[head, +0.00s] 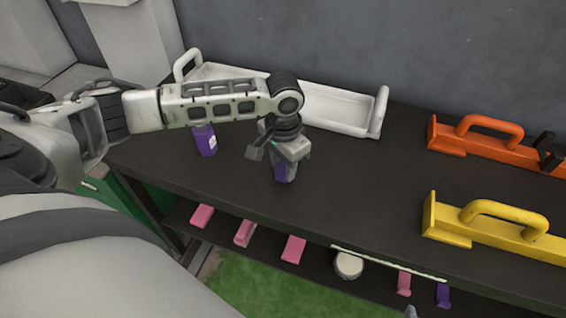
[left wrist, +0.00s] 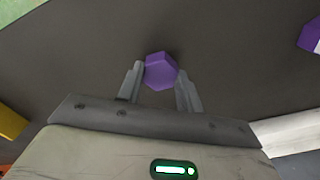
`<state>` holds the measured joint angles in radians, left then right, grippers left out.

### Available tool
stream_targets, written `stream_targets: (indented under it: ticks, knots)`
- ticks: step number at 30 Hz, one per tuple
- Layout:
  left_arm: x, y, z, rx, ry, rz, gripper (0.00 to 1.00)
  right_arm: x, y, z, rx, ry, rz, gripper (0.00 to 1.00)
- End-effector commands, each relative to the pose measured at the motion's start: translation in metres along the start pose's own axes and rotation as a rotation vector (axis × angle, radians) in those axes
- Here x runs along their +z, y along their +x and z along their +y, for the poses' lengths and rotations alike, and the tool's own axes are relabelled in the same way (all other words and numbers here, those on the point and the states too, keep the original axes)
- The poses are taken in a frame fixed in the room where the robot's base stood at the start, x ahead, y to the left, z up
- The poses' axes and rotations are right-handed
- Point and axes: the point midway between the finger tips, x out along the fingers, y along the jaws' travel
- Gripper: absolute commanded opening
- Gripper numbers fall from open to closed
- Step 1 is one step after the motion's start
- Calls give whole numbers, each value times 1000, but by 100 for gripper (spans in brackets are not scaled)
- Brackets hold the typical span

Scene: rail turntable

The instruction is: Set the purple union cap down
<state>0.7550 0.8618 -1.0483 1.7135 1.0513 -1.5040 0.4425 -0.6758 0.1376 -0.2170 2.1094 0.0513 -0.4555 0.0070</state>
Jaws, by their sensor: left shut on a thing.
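The purple union cap (left wrist: 160,71) is a hexagonal piece between the two fingers of my left gripper (left wrist: 160,88) in the left wrist view. In the head view my left gripper (head: 283,172) points down over the dark tabletop and is shut on the cap (head: 281,172), which shows partly between the fingers. I cannot tell whether the cap touches the tabletop. A second purple piece (head: 205,141) with a white label stands on the table to the left, partly behind my left arm. It also shows at the right edge of the left wrist view (left wrist: 311,36). My right gripper is not in view.
A white tray (head: 340,113) lies along the back of the dark table (head: 350,190). An orange handled tool (head: 485,136) and a yellow one (head: 490,222) lie at right. Pink and purple pieces and a round tin (head: 348,265) sit on the lower shelf. The table's middle is clear.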

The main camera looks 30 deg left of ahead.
Motion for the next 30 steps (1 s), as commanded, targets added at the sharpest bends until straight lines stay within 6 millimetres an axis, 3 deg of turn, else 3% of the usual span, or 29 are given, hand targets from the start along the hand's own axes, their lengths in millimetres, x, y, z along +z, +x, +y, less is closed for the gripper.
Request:
stream_targets:
  ticks: [5,6,8,20,30]
  knots:
    - [0,2,0,0,-1,0,8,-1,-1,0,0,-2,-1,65]
    - [0,2,0,0,-1,0,41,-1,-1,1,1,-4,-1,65]
    - [0,2,0,0,-1,0,57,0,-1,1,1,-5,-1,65]
    - [-1,-7,0,0,-1,2,57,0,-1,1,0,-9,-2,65]
    - [-1,-76,0,0,0,4,57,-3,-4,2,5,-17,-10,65]
